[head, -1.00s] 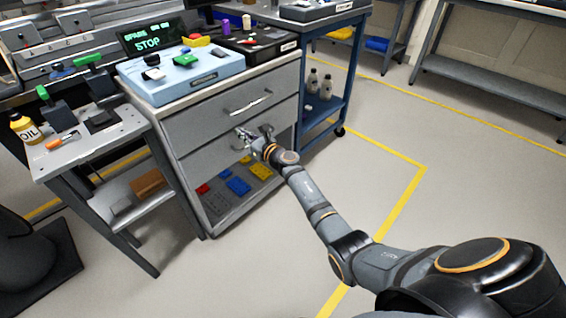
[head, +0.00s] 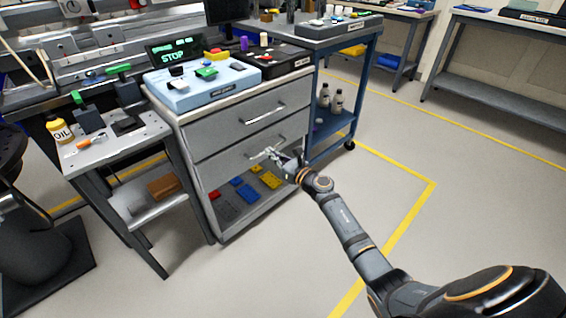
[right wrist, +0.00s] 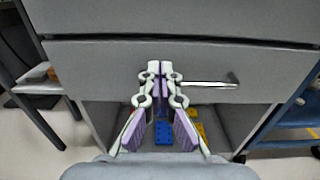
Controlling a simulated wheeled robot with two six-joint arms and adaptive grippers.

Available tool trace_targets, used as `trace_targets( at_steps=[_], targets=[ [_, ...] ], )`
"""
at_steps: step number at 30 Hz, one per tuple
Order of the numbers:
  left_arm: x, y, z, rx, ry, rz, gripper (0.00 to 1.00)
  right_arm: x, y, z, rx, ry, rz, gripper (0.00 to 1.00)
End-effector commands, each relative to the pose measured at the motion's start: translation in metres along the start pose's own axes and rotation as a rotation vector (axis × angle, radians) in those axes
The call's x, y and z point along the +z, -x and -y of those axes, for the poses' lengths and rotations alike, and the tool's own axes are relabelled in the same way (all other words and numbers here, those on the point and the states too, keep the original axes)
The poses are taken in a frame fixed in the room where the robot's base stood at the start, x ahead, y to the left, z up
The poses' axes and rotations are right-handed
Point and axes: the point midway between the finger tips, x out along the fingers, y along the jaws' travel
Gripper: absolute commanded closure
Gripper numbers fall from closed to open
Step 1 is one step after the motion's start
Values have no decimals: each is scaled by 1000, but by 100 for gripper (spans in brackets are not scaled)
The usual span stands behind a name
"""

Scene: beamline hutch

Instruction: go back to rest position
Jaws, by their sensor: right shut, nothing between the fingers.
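My right gripper (head: 271,153) is in front of the grey drawer cabinet, close to the lower drawer (head: 222,168). In the right wrist view the fingertips of my right gripper (right wrist: 160,67) are together with nothing between them. The lower drawer's handle (right wrist: 208,84) shows just right of the fingertips, apart from their grip; whether they touch the drawer front is unclear. Both drawers look closed. My left gripper is not in view.
The cabinet's open bottom shelf holds coloured parts, including a blue block (right wrist: 164,134). A blue cart (head: 340,40) stands right. Floor in front is clear.

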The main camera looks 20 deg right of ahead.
Motion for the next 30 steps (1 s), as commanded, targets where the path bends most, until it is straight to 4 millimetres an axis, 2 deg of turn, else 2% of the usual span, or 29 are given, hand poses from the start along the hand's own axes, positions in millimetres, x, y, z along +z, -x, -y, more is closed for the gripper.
trace_targets(
  at_steps=[1,6,10,17,20,23,25,26,27,30],
  targets=[
    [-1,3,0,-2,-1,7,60,-1,13,0,0,1,-4,100],
    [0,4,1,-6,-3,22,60,-2,38,0,1,0,-3,100],
    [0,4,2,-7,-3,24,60,-2,45,0,0,-1,-2,100],
    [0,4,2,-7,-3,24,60,-2,46,0,0,-2,-2,100],
    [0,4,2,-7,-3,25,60,-3,49,0,-26,-71,9,100],
    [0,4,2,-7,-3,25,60,-10,70,5,-162,-403,57,100],
    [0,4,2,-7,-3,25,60,-28,103,11,-332,-814,108,100],
    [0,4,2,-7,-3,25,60,-43,121,12,-422,-1020,131,100],
    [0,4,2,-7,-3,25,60,-65,149,10,-552,-1301,162,100],
    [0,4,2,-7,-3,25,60,-115,207,-11,-843,-1829,218,100]
  ],
)
